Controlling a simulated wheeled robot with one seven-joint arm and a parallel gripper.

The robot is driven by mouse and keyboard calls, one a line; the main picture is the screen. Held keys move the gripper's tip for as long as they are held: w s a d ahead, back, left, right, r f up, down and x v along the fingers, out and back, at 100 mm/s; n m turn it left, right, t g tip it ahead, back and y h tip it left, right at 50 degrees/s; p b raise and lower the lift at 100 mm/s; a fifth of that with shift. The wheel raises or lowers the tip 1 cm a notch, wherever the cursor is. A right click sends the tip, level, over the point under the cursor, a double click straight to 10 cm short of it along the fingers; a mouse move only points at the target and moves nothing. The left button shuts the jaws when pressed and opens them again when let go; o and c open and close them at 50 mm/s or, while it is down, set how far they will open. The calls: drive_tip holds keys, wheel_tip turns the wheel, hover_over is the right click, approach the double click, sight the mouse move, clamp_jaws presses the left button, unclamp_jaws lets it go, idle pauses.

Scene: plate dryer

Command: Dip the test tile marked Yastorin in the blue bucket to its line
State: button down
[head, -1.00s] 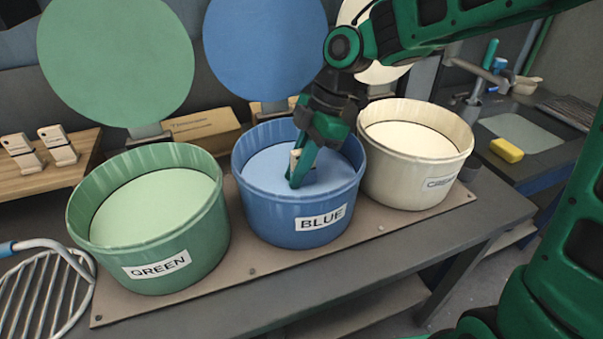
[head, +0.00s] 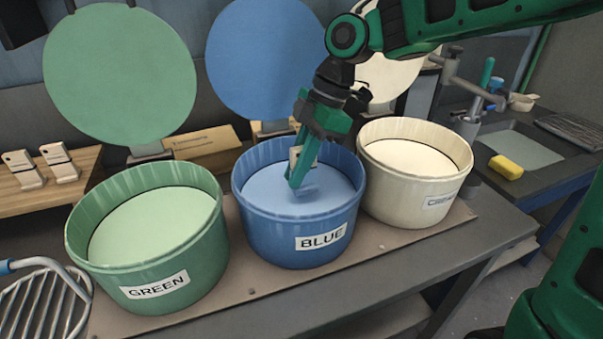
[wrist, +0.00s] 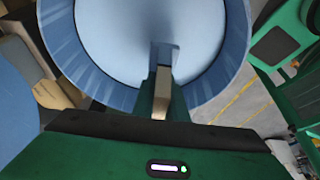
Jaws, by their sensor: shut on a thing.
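The blue bucket (head: 321,239), labelled BLUE, stands open in the middle, with pale blue paint inside. My gripper (head: 300,168) is over the paint, its fingertips within the bucket's rim, shut on a small beige tile (head: 296,156). In the wrist view the tile (wrist: 160,106) is between the fingers, pointing down toward the paint. A blue-grey stretch continues beyond its beige part. I cannot tell whether its lower end touches the paint. The marking and line on the tile are not readable.
The green bucket (head: 158,287) stands left and the cream bucket (head: 425,203) right, close beside the blue one. Round lids stand behind them. Two tiles sit on a wooden rack (head: 84,164) at left. A yellow sponge (head: 506,167) lies by the sink at right.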

sight(295, 149)
drive_tip(key=shift+r, duration=2.7)
